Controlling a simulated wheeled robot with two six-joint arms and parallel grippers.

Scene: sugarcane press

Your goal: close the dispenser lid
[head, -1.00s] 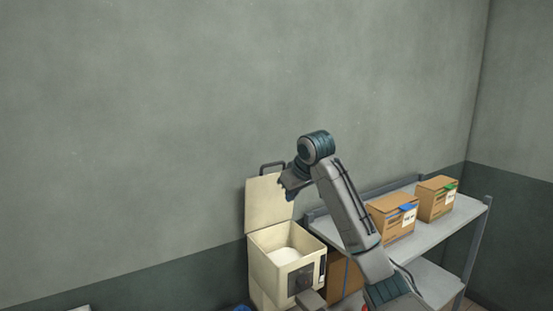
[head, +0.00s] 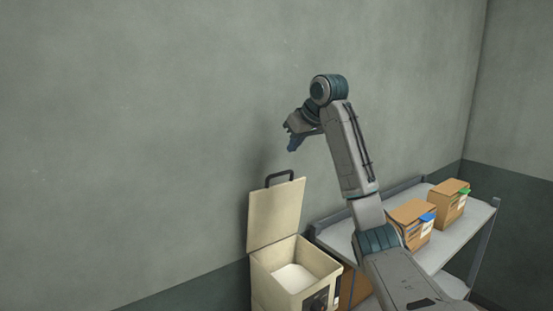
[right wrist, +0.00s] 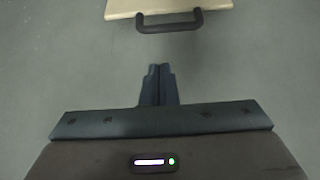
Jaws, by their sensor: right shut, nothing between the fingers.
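The cream dispenser (head: 318,264) stands against the wall at the bottom of the head view, with white material inside it. Its lid (head: 275,216) is open and stands upright at the back, with a dark handle (head: 279,178) on its top edge. The right wrist view also shows the handle (right wrist: 169,27) and the lid's edge (right wrist: 160,8) at the top. My right gripper (head: 293,146) is above the handle and apart from it, shut and empty, its fingers (right wrist: 158,72) together. My left gripper is not in view.
A grey metal shelf (head: 468,236) stands to the right of the dispenser. It carries two cardboard boxes, one with a blue tab (head: 411,222) and one with a green tab (head: 449,200). The wall above the lid is bare.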

